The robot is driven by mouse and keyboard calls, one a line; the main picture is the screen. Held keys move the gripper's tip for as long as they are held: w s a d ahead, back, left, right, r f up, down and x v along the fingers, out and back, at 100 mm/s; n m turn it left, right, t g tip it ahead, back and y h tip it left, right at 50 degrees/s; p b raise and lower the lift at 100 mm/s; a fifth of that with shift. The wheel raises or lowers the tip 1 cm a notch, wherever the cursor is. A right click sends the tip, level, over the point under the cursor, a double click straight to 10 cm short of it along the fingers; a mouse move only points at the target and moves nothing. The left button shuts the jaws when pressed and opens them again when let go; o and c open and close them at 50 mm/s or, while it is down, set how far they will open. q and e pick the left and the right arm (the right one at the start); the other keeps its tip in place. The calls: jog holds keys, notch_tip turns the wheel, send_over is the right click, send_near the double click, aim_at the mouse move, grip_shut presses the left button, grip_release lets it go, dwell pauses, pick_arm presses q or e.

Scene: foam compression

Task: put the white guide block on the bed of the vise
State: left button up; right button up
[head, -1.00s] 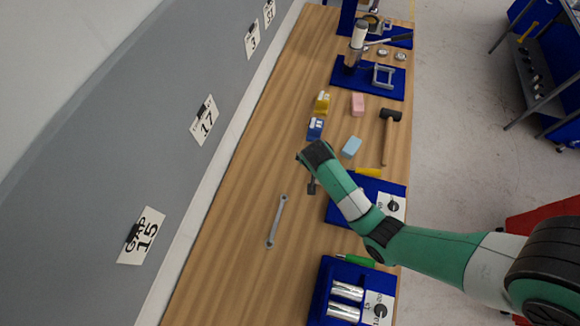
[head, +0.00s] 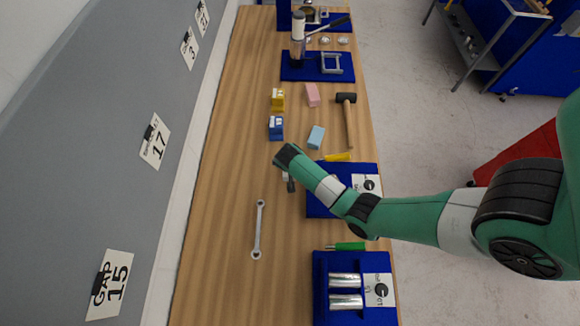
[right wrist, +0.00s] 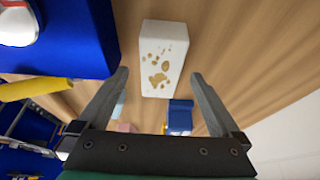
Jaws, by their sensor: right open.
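A white block with brown spots (right wrist: 163,55) lies on the wooden table in the right wrist view, between and just beyond the fingertips of my right gripper (right wrist: 158,75). The gripper is open, with clear gaps on both sides of the block. In the head view my right gripper (head: 290,182) is over the middle of the table, left of a blue mat, and its wrist mostly hides the block. I cannot make out the vise with certainty; a grey frame (head: 331,63) stands on the far blue board. My left gripper is not in view.
A blue block (head: 276,128), yellow block (head: 278,98), pink block (head: 312,94), light blue block (head: 316,137) and mallet (head: 347,115) lie farther along the table. A wrench (head: 258,230) lies nearer. A blue tray with metal cylinders (head: 322,268) is at the front right.

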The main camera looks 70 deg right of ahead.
jog(key=shift+x, duration=1.2)
jog(key=shift+a, duration=0.1)
jog(key=shift+f, duration=0.2)
grip_shut()
